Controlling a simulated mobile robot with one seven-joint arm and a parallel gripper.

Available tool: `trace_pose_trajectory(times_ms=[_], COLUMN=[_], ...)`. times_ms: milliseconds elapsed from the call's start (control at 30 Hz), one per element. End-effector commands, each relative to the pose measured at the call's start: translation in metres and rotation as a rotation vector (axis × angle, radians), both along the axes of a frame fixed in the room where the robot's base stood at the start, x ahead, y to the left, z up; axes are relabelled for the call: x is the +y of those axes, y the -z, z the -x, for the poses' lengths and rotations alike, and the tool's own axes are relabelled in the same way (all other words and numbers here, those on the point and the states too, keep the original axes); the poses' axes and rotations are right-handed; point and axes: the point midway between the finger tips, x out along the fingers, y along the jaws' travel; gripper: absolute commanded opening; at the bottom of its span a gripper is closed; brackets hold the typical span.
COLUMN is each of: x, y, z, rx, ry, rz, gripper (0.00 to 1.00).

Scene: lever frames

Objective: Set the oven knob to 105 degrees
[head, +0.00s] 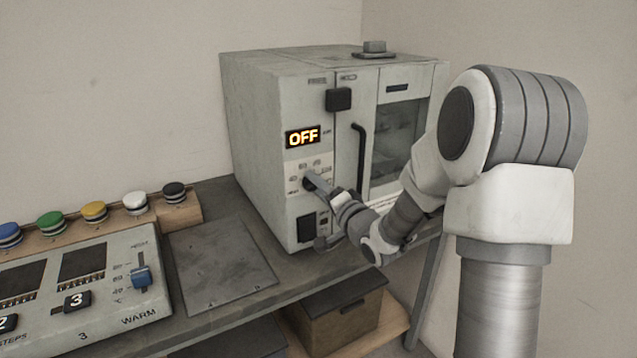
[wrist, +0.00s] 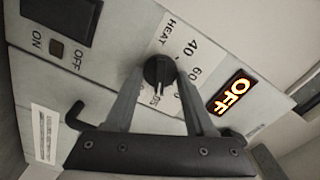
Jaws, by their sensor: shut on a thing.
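The oven (head: 265,120) is a grey-white box at the back of the bench. Its display (head: 302,137) glows OFF, and it also shows in the wrist view (wrist: 232,92). The oven knob (wrist: 158,71) is round and black, on a pale scale with HEAT, 40 and 60 readable; the other marks are hidden or too small to read. My gripper (head: 312,180) reaches the panel below the display. In the wrist view its two fingers (wrist: 157,85) are shut on the knob, one on each side. The knob's pointer direction is hard to tell.
The oven door has a dark handle (head: 359,155) close to my arm. A grey plate (head: 222,265) lies on the bench. A control panel (head: 85,290) and several coloured buttons stand at left.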

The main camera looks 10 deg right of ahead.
Motion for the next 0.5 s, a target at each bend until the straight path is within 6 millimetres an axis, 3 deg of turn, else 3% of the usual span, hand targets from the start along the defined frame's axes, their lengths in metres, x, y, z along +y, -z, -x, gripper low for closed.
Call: trace_pose_trajectory(times_ms=[500], x=[0.0006], y=[0.0002], z=[0.0001], rx=[0.014], ry=[-0.001], rz=[-0.044], gripper=[0.00])
